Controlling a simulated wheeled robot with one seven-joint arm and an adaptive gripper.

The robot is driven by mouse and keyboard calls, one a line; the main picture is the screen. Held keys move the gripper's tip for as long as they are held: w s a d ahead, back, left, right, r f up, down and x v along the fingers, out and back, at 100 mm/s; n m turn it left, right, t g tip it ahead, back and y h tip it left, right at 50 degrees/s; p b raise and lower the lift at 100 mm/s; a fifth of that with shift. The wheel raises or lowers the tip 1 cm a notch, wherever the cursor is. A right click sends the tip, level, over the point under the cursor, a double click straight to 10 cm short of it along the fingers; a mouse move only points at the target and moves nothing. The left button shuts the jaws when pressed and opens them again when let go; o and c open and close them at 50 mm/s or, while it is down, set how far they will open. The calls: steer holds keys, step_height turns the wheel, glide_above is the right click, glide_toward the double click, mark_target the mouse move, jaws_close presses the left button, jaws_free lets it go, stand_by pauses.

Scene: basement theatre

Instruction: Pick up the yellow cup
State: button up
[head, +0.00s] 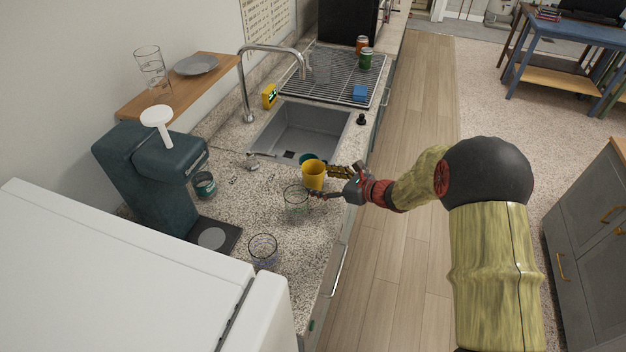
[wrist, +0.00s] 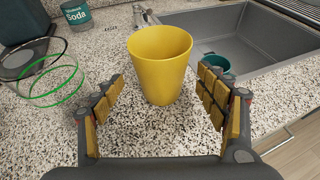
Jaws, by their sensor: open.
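The yellow cup (head: 313,176) stands upright on the speckled counter near the front edge of the sink in the head view. In the wrist view the yellow cup (wrist: 160,62) is straight ahead, its base just beyond or between the fingertips. My gripper (head: 328,184) reaches in from the right, low over the counter. In the wrist view my gripper (wrist: 160,95) is open, with one padded finger on each side of the cup. A gap shows on both sides, and neither finger appears to touch it.

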steer(key=b+x, duration=0.1)
steer(key=x, duration=0.3)
steer(key=shift+w, duration=0.15)
steer(key=shift+d, duration=0.1)
steer(key=shift+c, duration=1.2)
steer(key=c, duration=1.1)
steer(key=shift+r, duration=0.1)
